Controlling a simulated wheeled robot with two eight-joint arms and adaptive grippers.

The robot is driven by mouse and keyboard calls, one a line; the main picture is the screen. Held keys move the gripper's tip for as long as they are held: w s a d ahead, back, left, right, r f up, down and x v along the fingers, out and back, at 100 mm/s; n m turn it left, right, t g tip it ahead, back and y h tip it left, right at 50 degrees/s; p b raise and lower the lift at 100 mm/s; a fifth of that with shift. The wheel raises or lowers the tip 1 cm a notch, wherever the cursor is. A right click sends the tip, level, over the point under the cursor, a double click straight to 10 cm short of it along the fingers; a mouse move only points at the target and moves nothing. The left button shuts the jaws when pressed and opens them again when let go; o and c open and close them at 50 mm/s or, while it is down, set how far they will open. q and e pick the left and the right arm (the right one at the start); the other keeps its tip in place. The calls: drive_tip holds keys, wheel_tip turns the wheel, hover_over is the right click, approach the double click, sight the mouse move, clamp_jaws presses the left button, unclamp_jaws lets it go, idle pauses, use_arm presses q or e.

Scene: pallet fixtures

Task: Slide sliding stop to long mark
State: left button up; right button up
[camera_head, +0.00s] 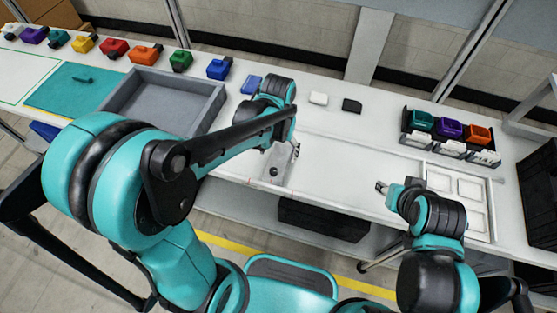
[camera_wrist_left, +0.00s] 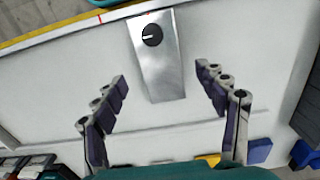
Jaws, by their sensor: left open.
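The sliding stop is a metal plate with a round black knob. In the left wrist view the sliding stop (camera_wrist_left: 158,75) lies flat on the white table near its edge, just beyond and between my finger tips. In the head view the sliding stop (camera_head: 279,168) is partly hidden by my left arm. My left gripper (camera_wrist_left: 165,88) is open and empty, with one finger on each side of the plate's end. A thin red mark (camera_wrist_left: 100,17) is on the table edge left of the stop. I cannot tell whether it is the long mark. My right gripper (camera_head: 382,187) is over the table's right part.
A grey tray (camera_head: 205,88) and a teal mat (camera_head: 60,92) are on the left. A black rack (camera_head: 409,126) with coloured bins and a white divided tray (camera_head: 435,188) are on the right. The table between stop and right gripper is clear.

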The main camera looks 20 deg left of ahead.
sight(278, 161)
use_arm(q)
wheel_tip(278, 161, down, 6)
drive_tip(key=shift+b, duration=1.05)
clamp_jaws()
drive_tip(key=a, duration=0.7)
drive_tip(key=shift+w, duration=0.15)
unclamp_jaws()
